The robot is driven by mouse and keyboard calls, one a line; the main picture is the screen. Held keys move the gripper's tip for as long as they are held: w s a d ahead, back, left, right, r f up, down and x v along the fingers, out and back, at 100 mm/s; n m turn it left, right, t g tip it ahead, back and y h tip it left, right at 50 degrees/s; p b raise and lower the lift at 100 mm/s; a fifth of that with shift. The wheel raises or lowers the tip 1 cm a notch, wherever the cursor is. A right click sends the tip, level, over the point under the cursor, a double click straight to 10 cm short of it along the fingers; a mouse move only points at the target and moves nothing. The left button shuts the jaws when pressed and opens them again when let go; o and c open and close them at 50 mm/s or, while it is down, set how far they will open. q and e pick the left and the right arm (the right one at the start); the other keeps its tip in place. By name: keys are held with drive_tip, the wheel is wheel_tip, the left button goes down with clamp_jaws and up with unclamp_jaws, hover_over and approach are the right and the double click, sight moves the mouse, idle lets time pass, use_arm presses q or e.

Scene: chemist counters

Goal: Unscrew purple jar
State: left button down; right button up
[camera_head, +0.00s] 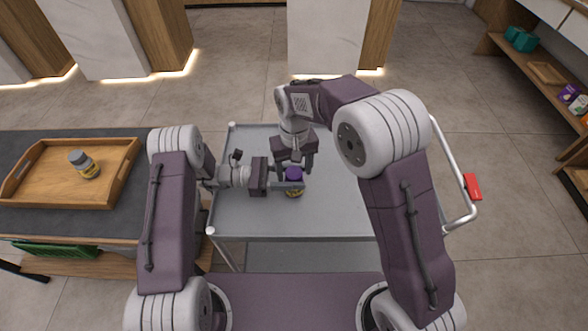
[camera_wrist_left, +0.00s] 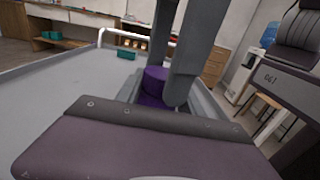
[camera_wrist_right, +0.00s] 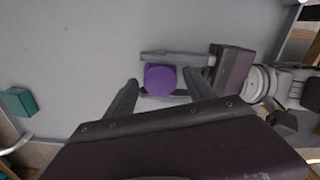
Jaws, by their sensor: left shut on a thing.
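The purple jar stands on the grey cart (camera_head: 340,210). The lid also shows in both wrist views (camera_wrist_left: 155,78) (camera_wrist_right: 160,80). My left gripper (camera_head: 291,186) comes in level from the left and is shut on the jar, one finger on each side. My right gripper (camera_head: 296,164) points down from above. In the right wrist view its fingers (camera_wrist_right: 163,92) are spread apart around the lid, with gaps on both sides.
A wooden tray (camera_head: 30,190) on the dark counter (camera_head: 130,215) at left holds another jar (camera_head: 85,163) with a grey lid. A teal thing (camera_wrist_right: 18,101) shows near the cart's edge. Around the jar the cart top is mostly clear.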

drive_tip(key=shift+r, duration=2.25)
wheel_tip(320, 180, up, 4)
drive_tip(key=m, duration=0.3)
drive_tip(key=shift+f, duration=0.25)
drive_tip(key=shift+c, duration=0.3)
wheel_tip(320, 180, down, 8)
drive_tip(key=shift+f, duration=0.1)
clamp_jaws()
drive_tip(key=n, duration=0.3)
drive_tip(key=shift+o, duration=0.5)
unclamp_jaws()
